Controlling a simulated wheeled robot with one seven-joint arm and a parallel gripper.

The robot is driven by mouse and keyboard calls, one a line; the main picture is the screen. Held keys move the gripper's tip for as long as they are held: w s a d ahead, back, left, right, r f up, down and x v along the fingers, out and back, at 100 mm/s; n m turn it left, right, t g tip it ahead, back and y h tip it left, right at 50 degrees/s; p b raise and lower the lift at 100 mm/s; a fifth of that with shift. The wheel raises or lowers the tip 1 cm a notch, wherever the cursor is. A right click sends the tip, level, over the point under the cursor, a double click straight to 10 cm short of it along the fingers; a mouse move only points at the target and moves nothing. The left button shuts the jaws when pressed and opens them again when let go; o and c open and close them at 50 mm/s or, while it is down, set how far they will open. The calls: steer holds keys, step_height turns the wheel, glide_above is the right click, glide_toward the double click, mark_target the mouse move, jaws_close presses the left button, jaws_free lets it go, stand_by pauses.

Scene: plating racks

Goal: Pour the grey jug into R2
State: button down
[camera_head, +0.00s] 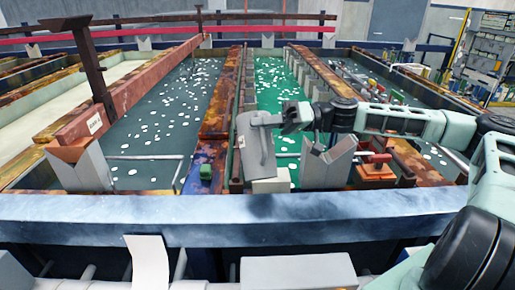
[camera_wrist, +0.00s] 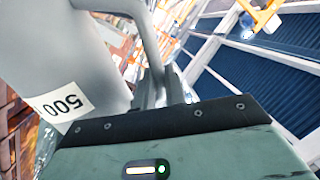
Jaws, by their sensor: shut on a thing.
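The grey jug (camera_head: 256,150) is in the middle of the head view, with a slight lean in the picture. My gripper (camera_head: 290,117) is at its upper right, shut on its handle. In the wrist view the jug (camera_wrist: 60,50) fills the upper left, with a "500" label, and its handle (camera_wrist: 147,35) runs down into my gripper (camera_wrist: 163,90). The jug appears in front of the near left part of a tank of green liquid (camera_head: 275,85). I cannot read an R2 mark on any tank. The jug's inside and any contents are hidden.
A dark tank with white floating bits (camera_head: 160,110) lies left of the rusty divider (camera_head: 218,100). A grey V-shaped support (camera_head: 327,163) and an orange block (camera_head: 375,172) stand right of the jug. A blue-grey beam (camera_head: 250,215) crosses the front. A rusty post (camera_head: 90,65) rises at left.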

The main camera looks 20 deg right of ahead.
steer(key=shift+w+r, duration=0.1)
stand_by(0.4)
steer(key=shift+w+d+m+p, duration=0.1)
steer(key=shift+w+m+p, duration=0.15)
steer(key=shift+m+p, duration=0.3)
steer(key=shift+w+m, duration=0.25)
steer(key=shift+m, duration=0.1)
steer(key=shift+w, duration=0.1)
stand_by(0.7)
steer(key=shift+w+d+f+m+p, duration=0.2)
steer(key=shift+w+m+p, duration=0.3)
steer(key=shift+m+p, duration=0.2)
steer(key=shift+w+f, duration=0.1)
steer(key=shift+w, duration=0.05)
steer(key=shift+m, duration=0.3)
stand_by(0.5)
